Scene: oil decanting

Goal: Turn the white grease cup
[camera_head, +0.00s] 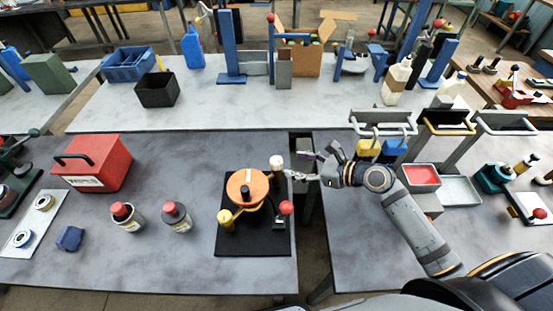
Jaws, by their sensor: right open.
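The white grease cup (277,164) stands upright at the back right of a device with an orange round top (246,189). The device sits on a black base plate (247,245) and also carries a yellow cup (226,219) at its front left and a red-knobbed lever (286,208) at its right. My right gripper (300,167) comes in from the right and points left at the white cup. Its fingers are spread and empty, and one fingertip is very near the cup; I cannot tell whether it touches. My left gripper is out of view.
Two red-capped bottles (177,217) and a red toolbox (92,163) stand left of the device. The table front is clear.

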